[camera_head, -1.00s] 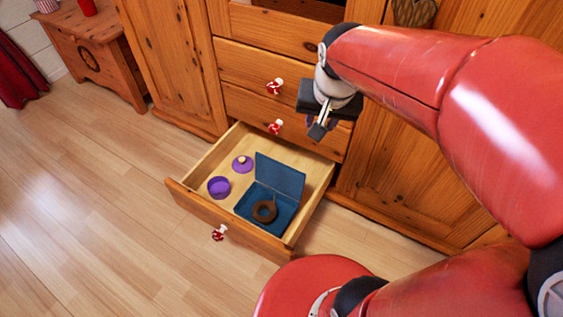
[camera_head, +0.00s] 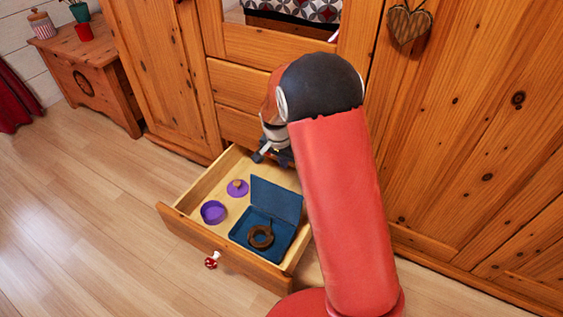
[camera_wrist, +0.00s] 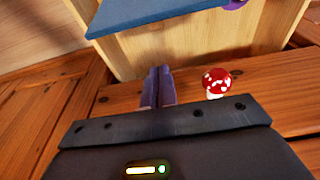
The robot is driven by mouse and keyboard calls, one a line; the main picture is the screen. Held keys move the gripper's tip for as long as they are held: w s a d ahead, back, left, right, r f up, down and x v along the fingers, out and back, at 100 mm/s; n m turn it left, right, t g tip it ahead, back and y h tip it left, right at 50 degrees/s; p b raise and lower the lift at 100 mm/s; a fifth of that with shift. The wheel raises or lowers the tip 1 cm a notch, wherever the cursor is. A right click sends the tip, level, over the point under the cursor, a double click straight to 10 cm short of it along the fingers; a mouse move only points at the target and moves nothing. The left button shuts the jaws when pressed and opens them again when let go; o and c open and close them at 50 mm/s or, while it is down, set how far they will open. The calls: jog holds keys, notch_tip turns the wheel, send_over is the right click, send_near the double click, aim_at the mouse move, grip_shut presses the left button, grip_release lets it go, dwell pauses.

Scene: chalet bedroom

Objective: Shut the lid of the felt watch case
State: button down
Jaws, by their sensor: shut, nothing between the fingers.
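The felt watch case (camera_head: 241,233) is blue and lies in an open drawer. Its lid (camera_head: 276,199) stands raised at the back of the case. A brown coiled item (camera_head: 261,237) lies in the case. The lid also shows at the top edge of the wrist view (camera_wrist: 150,14). My gripper (camera_head: 258,157) is over the back of the drawer, behind the lid and apart from it. In the wrist view its fingers (camera_wrist: 158,72) are together and empty, pointing towards the lid. My arm hides the drawer's right back part in the head view.
The drawer (camera_head: 190,231) also holds a purple round container (camera_head: 213,212) and its purple lid (camera_head: 237,188), left of the case. A mushroom knob (camera_wrist: 216,82) is close right of my fingers. Cabinet fronts (camera_head: 238,84) rise behind; open floor lies left.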

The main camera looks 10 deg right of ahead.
aim_at(278, 197)
jog(key=shift+s+a+f+b, duration=0.15)
jog(key=shift+s+a+f, duration=0.15)
jog(key=shift+f, duration=0.65)
jog(key=shift+s+a+f+b, duration=0.1)
jog(key=shift+s+a+f, duration=0.25)
jog(key=shift+f, duration=0.65)
jog(key=shift+s+a+f+b, duration=0.15)
jog(key=shift+s+f, duration=0.3)
jog(key=shift+f, duration=0.5)
jog(key=shift+a, duration=0.15)
